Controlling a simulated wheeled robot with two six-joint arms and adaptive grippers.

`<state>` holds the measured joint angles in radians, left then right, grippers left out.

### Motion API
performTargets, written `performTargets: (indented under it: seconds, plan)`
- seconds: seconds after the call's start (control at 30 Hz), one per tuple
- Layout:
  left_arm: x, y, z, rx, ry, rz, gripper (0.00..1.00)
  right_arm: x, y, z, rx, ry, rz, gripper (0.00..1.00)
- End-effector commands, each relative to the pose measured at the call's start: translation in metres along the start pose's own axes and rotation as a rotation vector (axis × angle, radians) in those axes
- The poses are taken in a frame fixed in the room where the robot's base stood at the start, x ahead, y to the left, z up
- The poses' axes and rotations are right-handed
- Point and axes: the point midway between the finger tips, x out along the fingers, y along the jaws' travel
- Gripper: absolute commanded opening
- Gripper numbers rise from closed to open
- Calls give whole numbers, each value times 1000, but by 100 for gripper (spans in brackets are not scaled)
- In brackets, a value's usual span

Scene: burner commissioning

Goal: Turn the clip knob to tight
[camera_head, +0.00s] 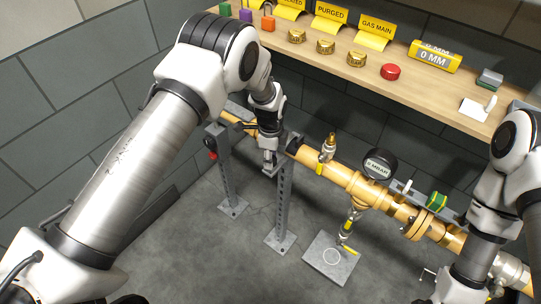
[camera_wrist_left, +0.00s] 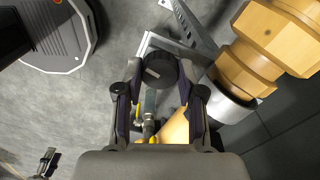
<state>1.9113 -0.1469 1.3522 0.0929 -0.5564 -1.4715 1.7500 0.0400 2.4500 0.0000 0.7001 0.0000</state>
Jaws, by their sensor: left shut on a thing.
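The clip knob (camera_wrist_left: 160,69) is a round black knob with a pale bar mark on its face. In the left wrist view it sits between the two fingertips of my left gripper (camera_wrist_left: 161,80), which is shut on it. In the head view my left gripper (camera_head: 270,158) points down at the yellow gas pipe (camera_head: 340,175), by the top of a grey post. The knob is hidden there behind the gripper. My right arm comes in at the right edge, and its fingers are not visible.
A grey floor plate (camera_head: 331,258) lies below. A wooden shelf (camera_head: 335,55) with tags, brass caps and a red button (camera_head: 390,72) runs behind.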

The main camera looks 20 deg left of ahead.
Motion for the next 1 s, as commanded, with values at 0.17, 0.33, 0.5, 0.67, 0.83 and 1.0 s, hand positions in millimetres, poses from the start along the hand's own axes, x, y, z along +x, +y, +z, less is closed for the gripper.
performTargets:
  seconds: [0.17, 0.33, 0.5, 0.67, 0.83, 1.0]
  plan:
    - [2, 2, 0, 37, 0, 6, 4, -1, 0, 0, 0, 0, 0, 40]
    - [2, 2, 0, 47, 0, 6, 4, -1, 0, 0, 0, 0, 0, 40]
    - [3, 2, 0, 46, 0, 7, 4, -1, 0, 0, 0, 0, 0, 40]
    - [2, 2, 0, 46, 0, 7, 49, 0, 0, 0, 0, 0, 0, 40]
    - [2, 1, 0, 45, 0, 4, 49, -1, 0, 0, 0, 0, 0, 40]
    - [-4, 0, 0, 45, 0, 1, 49, -1, 0, 0, 0, 0, 0, 40]
